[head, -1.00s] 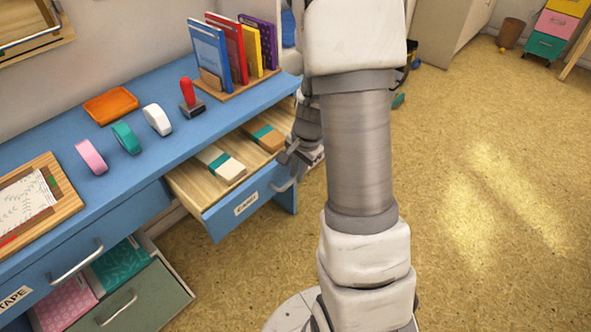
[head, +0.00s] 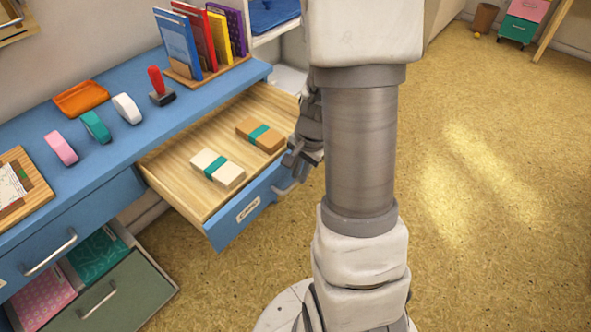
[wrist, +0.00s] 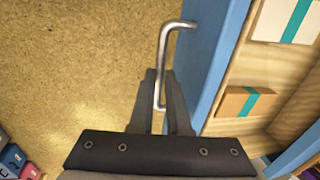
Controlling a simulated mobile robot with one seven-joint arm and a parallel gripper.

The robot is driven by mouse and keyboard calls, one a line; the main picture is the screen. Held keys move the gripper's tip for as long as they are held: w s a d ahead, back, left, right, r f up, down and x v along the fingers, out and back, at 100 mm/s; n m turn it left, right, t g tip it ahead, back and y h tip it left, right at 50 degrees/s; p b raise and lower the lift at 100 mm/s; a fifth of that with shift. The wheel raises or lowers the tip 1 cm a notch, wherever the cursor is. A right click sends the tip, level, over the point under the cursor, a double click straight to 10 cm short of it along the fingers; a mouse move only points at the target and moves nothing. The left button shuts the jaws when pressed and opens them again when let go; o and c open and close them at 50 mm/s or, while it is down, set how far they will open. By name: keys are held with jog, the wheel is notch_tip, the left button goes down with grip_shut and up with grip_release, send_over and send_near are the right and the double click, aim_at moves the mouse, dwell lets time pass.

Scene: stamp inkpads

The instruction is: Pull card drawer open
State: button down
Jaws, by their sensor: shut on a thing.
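The card drawer (head: 217,229) is a blue-fronted wooden drawer with a white label, and it stands well out from the blue desk. Inside it lie a white card stack (head: 217,168) and a brown card stack (head: 260,134), each with a teal band. My gripper (head: 293,163) is at the right part of the drawer front, partly hidden behind my arm. In the wrist view my gripper (wrist: 166,98) is shut on the silver drawer handle (wrist: 163,62), its fingers on either side of the bar. The drawer front (wrist: 210,65) runs along the right of the fingers.
On the desk (head: 125,148) are tape rolls, an orange tray (head: 81,98), a red stamp (head: 158,85) and a book rack (head: 207,72). A lower grey-green drawer (head: 120,292) stands open at the bottom left. The floor (head: 480,200) to the right is clear.

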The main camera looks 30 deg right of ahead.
jog(key=shift+s+d, duration=0.1)
jog(key=shift+s, duration=0.1)
dwell(0.3)
jog(key=c, duration=0.9)
grip_release()
jog(key=s+r+p, duration=0.1)
jog(key=r+p, duration=0.1)
jog(key=r, duration=0.3)
jog(key=s+r+p, duration=0.1)
jog(key=r+p, duration=0.1)
jog(key=r, duration=0.4)
jog(key=s+d+r+p, duration=0.1)
jog(key=r+p, duration=0.2)
jog(key=r, duration=0.3)
jog(key=shift+r, duration=0.1)
